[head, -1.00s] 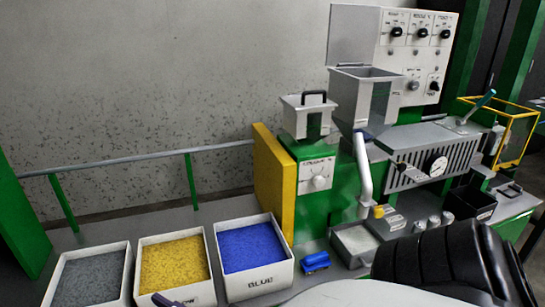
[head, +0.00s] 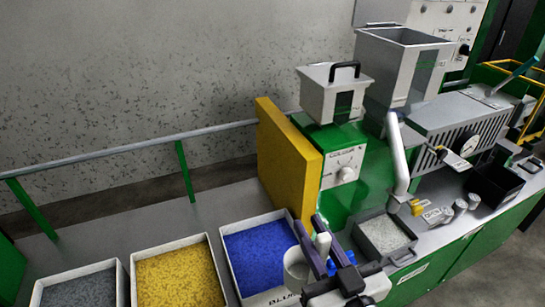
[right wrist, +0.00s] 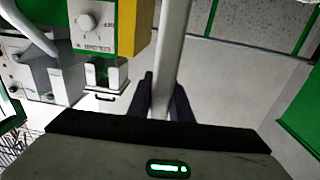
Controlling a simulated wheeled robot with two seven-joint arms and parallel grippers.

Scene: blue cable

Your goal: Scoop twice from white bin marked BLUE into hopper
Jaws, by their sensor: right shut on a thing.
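The white bin marked BLUE (head: 262,299) holds blue pellets (head: 256,250) and stands at the bottom middle of the head view. My right gripper (head: 321,242) is beside its right edge, its dark fingers shut on a pale scoop handle. The scoop's grey-white cup (head: 296,266) hangs over the bin's right side; its contents cannot be told. In the right wrist view the long grey handle (right wrist: 172,50) runs between the fingers (right wrist: 163,100). A large open grey hopper (head: 405,75) and a smaller grey hopper with a black handle (head: 335,92) stand on the green machine. My left gripper is not in view.
Bins of yellow pellets (head: 178,275) and grey pellets (head: 80,290) stand left of the BLUE bin. A yellow panel (head: 285,160) rises behind it, beside the machine. A small tray of pale pellets (head: 384,236) sits to the right. A rail (head: 120,152) runs along the back.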

